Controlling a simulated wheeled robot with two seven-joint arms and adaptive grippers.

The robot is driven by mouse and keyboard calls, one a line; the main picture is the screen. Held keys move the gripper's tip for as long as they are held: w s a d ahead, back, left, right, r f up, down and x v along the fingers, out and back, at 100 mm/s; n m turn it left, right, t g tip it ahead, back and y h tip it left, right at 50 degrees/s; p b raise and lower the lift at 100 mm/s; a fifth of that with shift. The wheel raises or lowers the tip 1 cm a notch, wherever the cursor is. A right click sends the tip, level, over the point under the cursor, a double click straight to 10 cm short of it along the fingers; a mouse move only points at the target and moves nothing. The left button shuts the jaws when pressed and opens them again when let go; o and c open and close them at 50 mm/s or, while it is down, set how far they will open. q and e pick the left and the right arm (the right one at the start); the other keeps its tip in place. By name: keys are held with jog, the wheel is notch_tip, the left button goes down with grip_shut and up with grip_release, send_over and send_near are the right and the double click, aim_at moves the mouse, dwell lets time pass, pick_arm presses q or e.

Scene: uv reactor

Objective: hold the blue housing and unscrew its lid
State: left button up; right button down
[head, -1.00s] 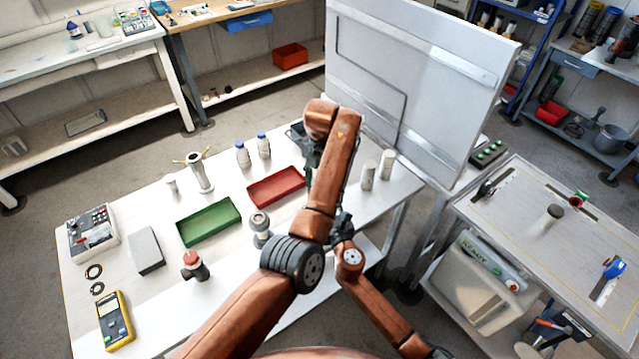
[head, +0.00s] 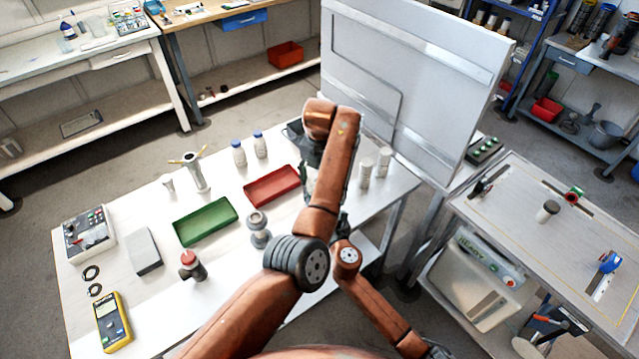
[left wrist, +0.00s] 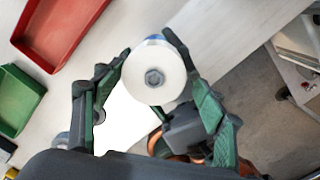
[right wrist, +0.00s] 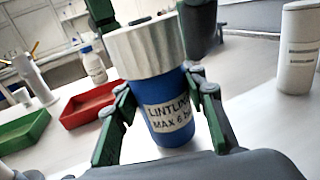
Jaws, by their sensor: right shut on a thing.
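The blue housing (right wrist: 172,118) stands roughly upright in the right wrist view, with a label on its front and a wide pale lid (right wrist: 150,48) on top. My right gripper (right wrist: 160,97) is shut on the housing's body, one finger on each side. My left gripper (left wrist: 148,50) points down from above, its fingers open on either side of the lid. The lid (left wrist: 154,77) shows from above as a pale disc with a hexagonal boss. Whether the fingers touch it I cannot tell. In the head view my arms mostly hide the housing.
A red tray (head: 272,186) and a green tray (head: 206,222) lie on the white table, left of my arms. Two blue-capped bottles (head: 238,153) stand behind them. Two pale cylinders (head: 365,172) stand to the right, near a tall grey panel (head: 420,80).

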pick_arm(q)
jog(key=shift+r, duration=0.1)
jog(key=shift+r, duration=2.15)
pick_arm(e)
jog(key=shift+d+r, duration=0.1)
pick_arm(q)
jog(key=shift+a, duration=0.1)
pick_arm(e)
jog(key=c, duration=1.1)
grip_release()
jog(key=shift+c, duration=0.2)
